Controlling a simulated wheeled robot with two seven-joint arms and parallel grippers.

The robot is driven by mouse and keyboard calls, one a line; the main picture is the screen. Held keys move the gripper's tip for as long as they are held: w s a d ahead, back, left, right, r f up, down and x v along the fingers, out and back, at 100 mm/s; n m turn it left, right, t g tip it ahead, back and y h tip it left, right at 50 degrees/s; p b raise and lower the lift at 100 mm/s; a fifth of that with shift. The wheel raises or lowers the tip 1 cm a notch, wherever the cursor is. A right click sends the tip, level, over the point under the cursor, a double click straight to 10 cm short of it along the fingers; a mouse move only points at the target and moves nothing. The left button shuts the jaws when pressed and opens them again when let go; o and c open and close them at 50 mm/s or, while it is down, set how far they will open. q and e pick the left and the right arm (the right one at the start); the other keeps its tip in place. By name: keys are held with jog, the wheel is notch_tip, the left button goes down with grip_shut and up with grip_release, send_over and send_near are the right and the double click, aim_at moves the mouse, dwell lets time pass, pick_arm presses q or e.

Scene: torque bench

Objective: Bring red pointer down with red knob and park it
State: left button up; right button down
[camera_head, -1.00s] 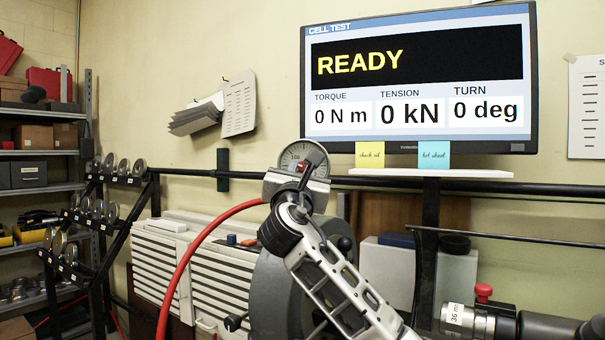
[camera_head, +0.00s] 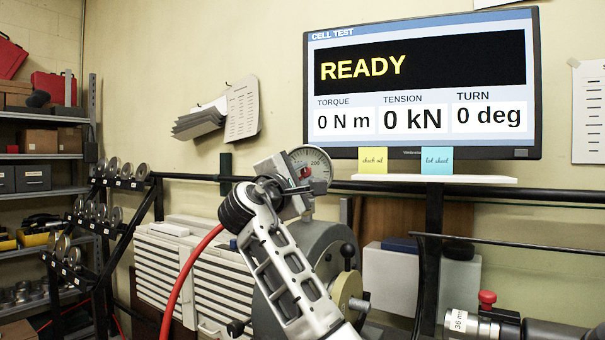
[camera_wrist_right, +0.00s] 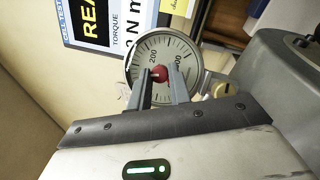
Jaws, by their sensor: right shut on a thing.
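The round dial gauge (camera_head: 312,168) stands on top of the grey machine, with a white face and dark markings. Its red knob (camera_wrist_right: 159,73) sits at the middle of the face in the right wrist view. My right gripper (camera_wrist_right: 160,80) has its two fingers on either side of the red knob and is shut on it. In the head view the right gripper (camera_head: 297,178) covers the gauge's left part. The red pointer cannot be made out clearly behind the fingers and knob. My left gripper is not in view.
A monitor (camera_head: 420,85) reading READY, with zero torque, tension and turn, hangs behind on the right. A black rail (camera_head: 400,187) runs along the wall. A red hose (camera_head: 183,275) curves at the left of the machine. A weight rack (camera_head: 100,220) stands at left.

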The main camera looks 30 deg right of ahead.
jog(key=shift+a+r+m+g+p, duration=0.1)
jog(key=shift+m+g+p, duration=0.5)
jog(key=shift+m, duration=1.1)
jog(key=c, duration=1.3)
grip_release()
